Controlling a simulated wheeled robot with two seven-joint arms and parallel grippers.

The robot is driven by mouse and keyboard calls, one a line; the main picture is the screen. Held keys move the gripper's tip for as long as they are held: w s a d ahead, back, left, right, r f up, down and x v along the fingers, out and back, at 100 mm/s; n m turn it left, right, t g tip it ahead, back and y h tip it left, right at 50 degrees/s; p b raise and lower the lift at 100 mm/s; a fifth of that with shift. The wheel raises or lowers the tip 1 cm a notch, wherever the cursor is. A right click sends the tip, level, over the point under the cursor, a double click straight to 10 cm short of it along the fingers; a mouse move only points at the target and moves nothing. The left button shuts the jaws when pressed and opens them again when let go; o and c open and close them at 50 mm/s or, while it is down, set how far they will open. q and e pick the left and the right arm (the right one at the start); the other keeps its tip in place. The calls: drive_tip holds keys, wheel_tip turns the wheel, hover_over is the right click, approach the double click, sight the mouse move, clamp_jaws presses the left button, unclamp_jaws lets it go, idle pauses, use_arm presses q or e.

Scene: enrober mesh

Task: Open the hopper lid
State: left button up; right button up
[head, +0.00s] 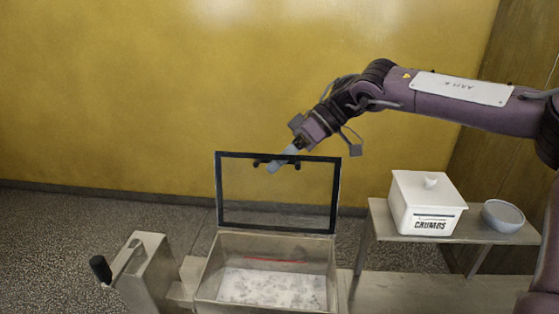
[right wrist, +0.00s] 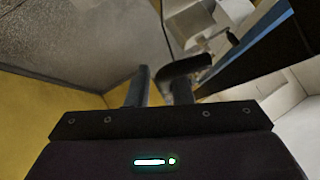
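The hopper lid (head: 277,190), a clear panel in a dark frame, stands upright at the back of the open metal hopper (head: 208,284). Its dark handle (head: 258,162) is near the lid's top edge, and shows in the right wrist view (right wrist: 188,67). My right gripper (head: 277,165) is at the handle, its grey fingers close together around the bar. In the right wrist view the fingers (right wrist: 158,88) have only a narrow gap, and the bar partly hides one of them. My left gripper is not in view.
A white lidded box marked CRUMBS (head: 425,203) and a grey bowl (head: 503,216) stand on a side shelf (head: 465,236) at the right. A metal post with a black knob (head: 100,268) is at the lower left. A yellow wall (head: 150,90) stands behind.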

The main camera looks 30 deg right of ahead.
drive_tip(key=shift+d+r+b, duration=0.25)
drive_tip(key=shift+d+b, duration=0.05)
drive_tip(key=b+v, duration=0.2)
drive_tip(key=v, duration=0.5)
drive_tip(key=shift+s, duration=0.1)
